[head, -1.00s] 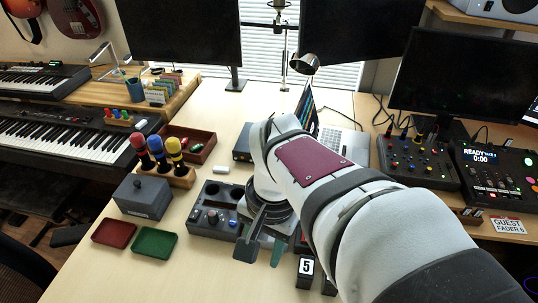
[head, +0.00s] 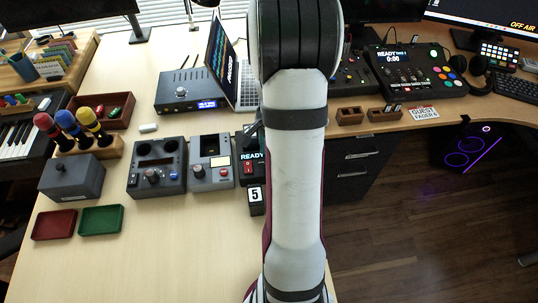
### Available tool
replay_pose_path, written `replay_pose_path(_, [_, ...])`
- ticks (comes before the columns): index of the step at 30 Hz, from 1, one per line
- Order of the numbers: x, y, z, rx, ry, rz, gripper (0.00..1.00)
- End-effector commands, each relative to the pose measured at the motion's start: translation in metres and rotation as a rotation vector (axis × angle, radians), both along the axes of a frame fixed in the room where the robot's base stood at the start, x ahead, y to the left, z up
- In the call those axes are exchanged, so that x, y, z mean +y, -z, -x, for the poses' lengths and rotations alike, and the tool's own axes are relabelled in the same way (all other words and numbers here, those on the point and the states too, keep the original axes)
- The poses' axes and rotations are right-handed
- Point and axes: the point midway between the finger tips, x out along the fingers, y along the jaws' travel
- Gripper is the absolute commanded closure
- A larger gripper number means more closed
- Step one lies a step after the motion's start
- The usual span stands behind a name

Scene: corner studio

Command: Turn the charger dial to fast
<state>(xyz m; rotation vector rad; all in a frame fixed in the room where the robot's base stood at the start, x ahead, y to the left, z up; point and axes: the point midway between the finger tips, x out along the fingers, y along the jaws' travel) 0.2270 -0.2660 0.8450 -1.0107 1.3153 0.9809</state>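Two grey control boxes stand side by side on the desk, and I cannot tell by label which is the charger. The right box (head: 211,146) has a slot with a light panel, a dark round dial (head: 198,171) and a red button (head: 224,171). The dial markings are too small to read. My gripper is mostly hidden behind my arm; a dark part, probably a finger (head: 253,127), shows right of the boxes. Its opening cannot be seen.
A black box with a red switch (head: 248,167) and a block marked 5 (head: 255,195) stand beside my arm. A grey lidded box (head: 72,178), red tray (head: 54,225) and green tray (head: 101,220) are left. The front desk is clear.

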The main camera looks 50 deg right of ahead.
Motion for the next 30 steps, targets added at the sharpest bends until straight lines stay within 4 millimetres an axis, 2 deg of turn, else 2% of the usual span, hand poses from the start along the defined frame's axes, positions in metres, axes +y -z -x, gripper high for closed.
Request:
replay_pose_path(1, [0.0, 0.008, 0.0, 0.001, 0.001, -0.003, 0.36])
replay_pose_path(5, [0.0, 0.02, -0.001, 0.0, 0.0, 0.0, 0.36])
replay_pose_path(14, [0.0, 0.023, -0.001, -0.001, 0.0, 0.001, 0.36])
replay_pose_path(24, [0.0, 0.022, -0.001, -0.001, 0.0, 0.001, 0.97])
replay_pose_path(25, [0.0, 0.022, -0.001, -0.001, 0.0, 0.001, 1.0])
replay_pose_path(30, [0.0, 0.022, -0.001, -0.001, -0.001, 0.001, 1.0])
